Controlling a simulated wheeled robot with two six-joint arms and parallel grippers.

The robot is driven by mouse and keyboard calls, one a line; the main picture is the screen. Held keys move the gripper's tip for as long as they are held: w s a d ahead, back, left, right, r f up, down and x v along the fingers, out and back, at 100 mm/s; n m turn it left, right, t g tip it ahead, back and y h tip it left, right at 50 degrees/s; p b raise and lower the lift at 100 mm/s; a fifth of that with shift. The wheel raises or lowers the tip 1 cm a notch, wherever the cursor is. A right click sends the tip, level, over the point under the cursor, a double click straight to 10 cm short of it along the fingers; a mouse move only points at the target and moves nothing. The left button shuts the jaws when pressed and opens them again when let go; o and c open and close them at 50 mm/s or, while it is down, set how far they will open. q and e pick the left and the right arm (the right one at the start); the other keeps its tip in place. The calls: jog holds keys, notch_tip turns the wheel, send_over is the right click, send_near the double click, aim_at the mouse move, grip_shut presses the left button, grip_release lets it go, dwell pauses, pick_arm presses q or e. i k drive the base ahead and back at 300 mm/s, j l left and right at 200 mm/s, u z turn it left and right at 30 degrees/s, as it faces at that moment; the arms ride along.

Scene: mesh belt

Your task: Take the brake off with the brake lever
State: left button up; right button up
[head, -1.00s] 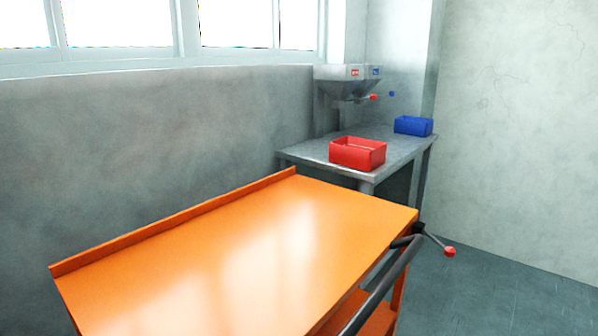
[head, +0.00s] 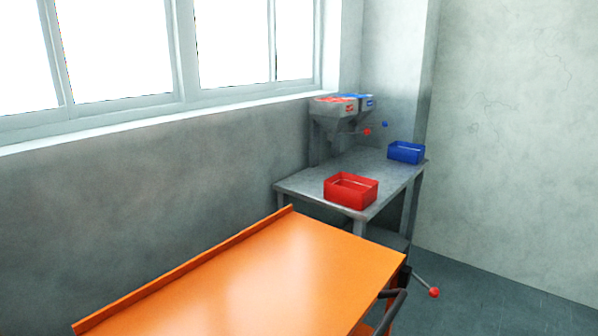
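The brake lever (head: 423,282) is a thin dark rod with a red ball knob (head: 434,292). Neither of my grippers is in view.
A grey table (head: 306,186) stands behind the cart, with a red bin (head: 351,191) and a blue bin (head: 406,152) on it. Two hoppers (head: 342,105) with red and blue contents stand at its back. Floor (head: 490,300) is clear at right.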

aim_at(434, 293)
jog(key=i+l, duration=0.1)
jog(key=l, duration=0.75)
jog(key=i+l, duration=0.15)
jog(key=l, duration=0.3)
jog(key=z, duration=0.05)
